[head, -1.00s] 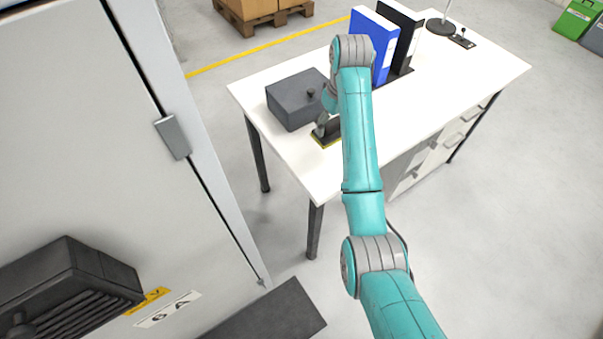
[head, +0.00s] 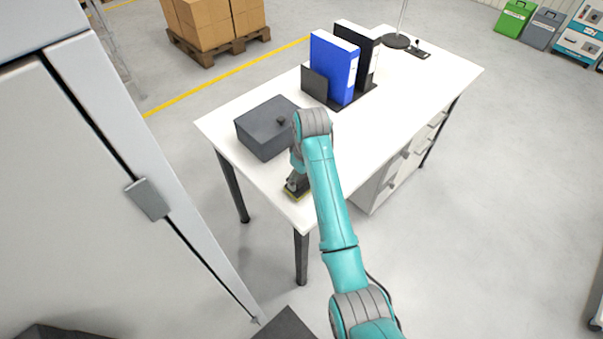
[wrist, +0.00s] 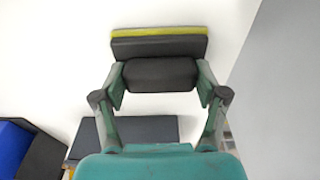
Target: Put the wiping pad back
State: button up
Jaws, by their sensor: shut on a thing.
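The wiping pad (head: 291,194) is a dark block with a yellow edge and a dark grip on top. It shows at the near left corner of the white table (head: 425,105), in front of the dark grey box (head: 262,135). In the wrist view the pad (wrist: 160,46) lies beyond my fingers, over the white tabletop. My gripper (wrist: 160,86) is shut on the pad's dark grip, with one finger at each end. In the head view my gripper (head: 297,178) is partly hidden by my arm. I cannot tell whether the pad touches the table.
The closed box with a small knob stands left of my arm. A blue binder (head: 333,68) and a black binder (head: 356,52) stand in a dark holder farther back. A lamp base (head: 396,41) is at the far end. A grey cabinet (head: 75,200) stands close on the left.

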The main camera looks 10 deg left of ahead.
jog(key=o, duration=1.1)
